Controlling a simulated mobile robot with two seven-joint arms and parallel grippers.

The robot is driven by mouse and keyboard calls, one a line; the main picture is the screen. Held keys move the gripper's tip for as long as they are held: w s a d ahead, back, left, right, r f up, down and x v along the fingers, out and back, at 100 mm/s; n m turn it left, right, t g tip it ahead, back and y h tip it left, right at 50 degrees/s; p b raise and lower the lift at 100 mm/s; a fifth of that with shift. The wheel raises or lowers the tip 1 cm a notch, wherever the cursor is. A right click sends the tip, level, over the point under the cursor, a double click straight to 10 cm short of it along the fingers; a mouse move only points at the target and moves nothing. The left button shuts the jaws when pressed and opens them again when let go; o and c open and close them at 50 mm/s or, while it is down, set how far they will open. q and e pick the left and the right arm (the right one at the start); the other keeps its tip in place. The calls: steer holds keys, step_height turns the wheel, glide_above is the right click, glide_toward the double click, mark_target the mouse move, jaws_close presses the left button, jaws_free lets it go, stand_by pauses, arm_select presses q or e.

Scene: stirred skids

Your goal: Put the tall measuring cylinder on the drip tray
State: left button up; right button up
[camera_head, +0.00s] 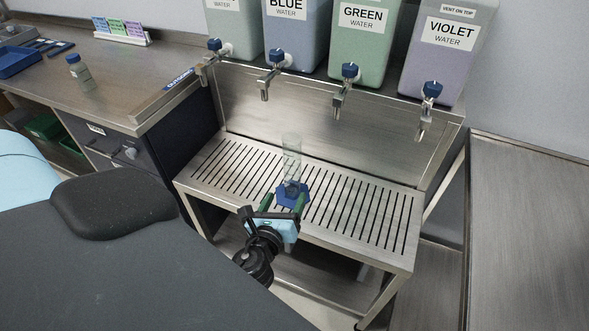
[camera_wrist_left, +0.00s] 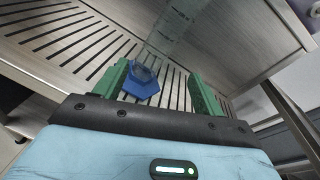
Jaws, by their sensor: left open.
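The tall measuring cylinder (camera_head: 292,158) is clear, with a blue hexagonal base (camera_head: 293,196). It stands upright on the slotted drip tray (camera_head: 232,160), near the middle. In the left wrist view its clear tube (camera_wrist_left: 172,30) and blue base (camera_wrist_left: 141,82) also show. My left gripper (camera_head: 284,206) is open, with its green fingers just on the near side of the base. In the left wrist view the base appears between the fingers (camera_wrist_left: 160,85), closer to the left one; I cannot tell whether it touches. My right gripper is not in view.
Several labelled water containers (camera_head: 362,45) with blue-handled taps (camera_head: 342,90) hang over the tray's back edge. A bench (camera_head: 110,85) at left holds a small bottle (camera_head: 80,72) and a blue tray (camera_head: 18,62). The slats on both sides of the cylinder are clear.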

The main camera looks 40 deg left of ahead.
mark_target(292, 170)
arm_select(q)
steer(key=w+r+m, duration=0.1)
steer(key=w+a+r+m+t+y, duration=0.1)
steer(key=r, duration=0.1)
steer(key=shift+w+r+m, duration=0.1)
steer(key=shift+w+m, duration=0.2)
steer(key=shift+w, duration=0.05)
steer(key=shift+w+r+m, duration=0.2)
steer(key=shift+r+m, duration=0.1)
steer(key=shift+r, duration=0.1)
steer(key=shift+x, duration=1.3)
steer(key=shift+a+r+x, duration=0.15)
steer(key=shift+r+x, duration=0.05)
steer(key=shift+x, duration=1.1)
steer(key=shift+a+r+x, duration=0.15)
steer(key=shift+a+x, duration=0.05)
steer(key=shift+x, duration=1.1)
steer(key=shift+s, duration=0.15)
steer(key=shift+c, duration=0.2)
jaws_close()
steer(key=shift+r, duration=0.1)
